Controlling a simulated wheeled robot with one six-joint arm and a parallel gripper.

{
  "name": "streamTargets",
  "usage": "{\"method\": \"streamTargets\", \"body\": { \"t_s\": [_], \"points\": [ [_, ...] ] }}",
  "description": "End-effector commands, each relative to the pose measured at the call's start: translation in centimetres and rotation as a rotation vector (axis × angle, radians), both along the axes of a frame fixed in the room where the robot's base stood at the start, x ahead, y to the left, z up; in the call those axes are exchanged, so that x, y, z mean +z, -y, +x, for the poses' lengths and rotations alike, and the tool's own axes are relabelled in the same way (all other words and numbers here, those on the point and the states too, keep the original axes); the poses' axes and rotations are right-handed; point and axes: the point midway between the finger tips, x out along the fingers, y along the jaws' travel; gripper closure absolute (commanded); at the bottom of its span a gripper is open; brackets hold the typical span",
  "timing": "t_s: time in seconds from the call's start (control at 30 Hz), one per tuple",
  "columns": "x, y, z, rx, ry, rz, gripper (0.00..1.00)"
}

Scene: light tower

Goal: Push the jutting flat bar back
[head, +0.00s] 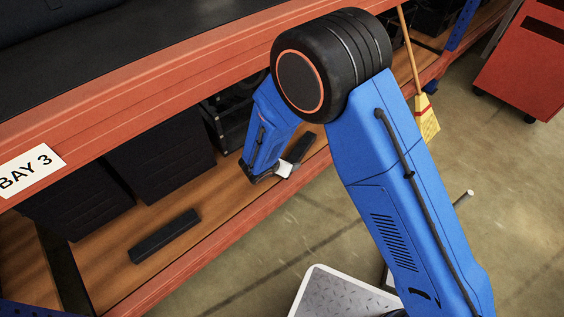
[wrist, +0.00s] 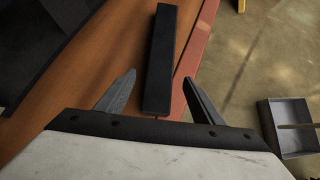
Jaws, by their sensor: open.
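A dark flat bar (wrist: 161,58) lies on the wooden shelf board, along the red front beam. In the wrist view its near end comes between the fingers of my gripper (wrist: 158,78), nearer the right finger and close to the beam. My gripper is open, with nothing clamped. I cannot tell whether a finger touches the bar. In the head view my gripper (head: 284,170) is low over the shelf edge, and the bar (head: 300,147) shows just beyond it, partly hidden. A second dark bar (head: 164,236) lies on the board further left, apart from my gripper.
Black bins (head: 161,160) stand deeper on the shelf. The red upper beam (head: 150,107) with a BAY 3 label (head: 29,172) runs above. A yellow broom (head: 426,118) leans at the right, near a red cabinet (head: 525,60).

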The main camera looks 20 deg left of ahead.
Motion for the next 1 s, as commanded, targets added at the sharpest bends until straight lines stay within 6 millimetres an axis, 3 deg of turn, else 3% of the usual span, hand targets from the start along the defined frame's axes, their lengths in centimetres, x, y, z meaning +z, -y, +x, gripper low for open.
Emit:
{"method": "streamTargets", "body": {
  "t_s": [0.33, 0.83, 1.0],
  "points": [
    [-3.4, 0.4, 3.3, 0.0, 0.0, -0.001, 0.39],
    [-4.1, 0.5, 4.1, -0.001, 0.0, 0.001, 0.39],
    [-4.1, 0.5, 4.1, 0.0, 0.0, 0.0, 0.77]
  ]
}}
